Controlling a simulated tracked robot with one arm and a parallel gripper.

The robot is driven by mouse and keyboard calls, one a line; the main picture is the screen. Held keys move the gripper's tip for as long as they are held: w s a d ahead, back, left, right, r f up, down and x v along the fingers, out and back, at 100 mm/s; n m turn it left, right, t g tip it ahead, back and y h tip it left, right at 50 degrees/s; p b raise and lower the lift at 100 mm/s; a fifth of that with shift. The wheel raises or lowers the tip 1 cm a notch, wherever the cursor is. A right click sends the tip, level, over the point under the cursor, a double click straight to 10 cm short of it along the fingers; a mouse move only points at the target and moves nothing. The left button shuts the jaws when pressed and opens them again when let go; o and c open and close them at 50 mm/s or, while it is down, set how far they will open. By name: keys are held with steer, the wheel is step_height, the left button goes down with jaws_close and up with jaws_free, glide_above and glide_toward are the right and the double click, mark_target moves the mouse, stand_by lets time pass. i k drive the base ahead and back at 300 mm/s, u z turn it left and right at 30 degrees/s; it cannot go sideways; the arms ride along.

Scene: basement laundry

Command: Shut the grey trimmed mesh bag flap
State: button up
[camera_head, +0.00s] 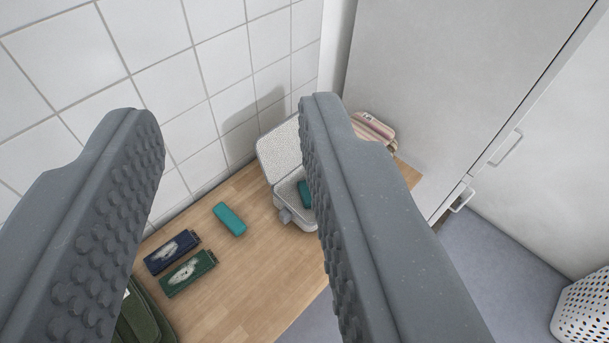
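The grey trimmed mesh bag (291,210) stands on the wooden counter near its far end, close to the tiled wall. Its pale mesh flap (277,153) is raised and leans back toward the wall, so the bag is open. A teal item (304,194) shows inside it. A grey tab sticks out at its front. My gripper (230,110) is open and empty, its two studded fingers wide apart above the counter. The right finger hides the right part of the bag and flap. I see no contact between finger and bag.
On the wooden counter (250,275) lie a teal block (230,219), a dark blue packet (172,252) and a green packet (188,273). A dark green bag (142,315) is at the near left. Striped folded cloth (374,127) lies behind the mesh bag. A white cabinet (450,80) stands right; a white basket (584,308) is on the floor.

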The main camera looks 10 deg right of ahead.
mark_target(278, 151)
steer(key=z, duration=0.1)
steer(key=i, duration=0.55)
steer(key=z, duration=0.1)
steer(key=k, duration=0.5)
steer(key=u, duration=1.35)
steer(key=k, duration=0.7)
steer(key=z, duration=1.1)
steer(key=i, duration=1.2)
